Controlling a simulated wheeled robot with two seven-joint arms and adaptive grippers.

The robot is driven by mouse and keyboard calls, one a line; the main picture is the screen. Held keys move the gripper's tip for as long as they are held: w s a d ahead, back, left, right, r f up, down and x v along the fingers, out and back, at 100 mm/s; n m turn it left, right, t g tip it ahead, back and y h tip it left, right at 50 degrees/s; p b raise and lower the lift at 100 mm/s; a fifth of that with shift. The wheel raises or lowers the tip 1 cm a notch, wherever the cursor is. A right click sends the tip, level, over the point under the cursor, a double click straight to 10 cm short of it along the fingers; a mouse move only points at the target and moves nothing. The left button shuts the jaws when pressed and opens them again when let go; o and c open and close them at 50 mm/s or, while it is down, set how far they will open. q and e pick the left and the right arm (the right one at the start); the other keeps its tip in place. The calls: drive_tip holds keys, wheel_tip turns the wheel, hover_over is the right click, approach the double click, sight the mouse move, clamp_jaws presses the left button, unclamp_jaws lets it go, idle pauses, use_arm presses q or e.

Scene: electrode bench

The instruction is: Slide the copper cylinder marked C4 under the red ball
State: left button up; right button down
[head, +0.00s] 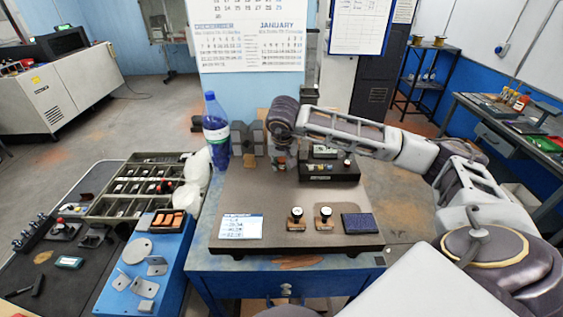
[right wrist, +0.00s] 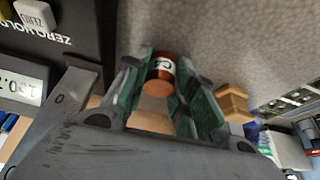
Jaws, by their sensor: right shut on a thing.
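My right gripper (head: 279,160) is over the back of the brown bench board, left of a black instrument. In the right wrist view, its green-padded fingers (right wrist: 169,95) are shut around a copper cylinder (right wrist: 158,84). The cylinder has a white label starting with C; I cannot read its digit surely. Its round copper end faces the camera. My left gripper is not in view.
The black instrument (head: 318,178) stands close right of the gripper. A tan spool-like block (right wrist: 233,103) is beside the fingers. A blue bottle (head: 216,135) stands at the back left. A card (head: 240,227), two stamp-like items and a dark pad (head: 362,223) lie in front; the board's middle is clear.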

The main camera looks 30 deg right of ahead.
drive_tip(key=c, duration=1.1)
unclamp_jaws()
drive_tip(key=shift+d, duration=0.1)
drive_tip(key=shift+r, duration=0.15)
drive_tip(key=shift+s+r, duration=0.15)
drive_tip(key=shift+r, duration=0.65)
drive_tip(key=v, duration=1)
drive_tip(key=shift+a, duration=0.3)
drive_tip(key=shift+s, duration=0.1)
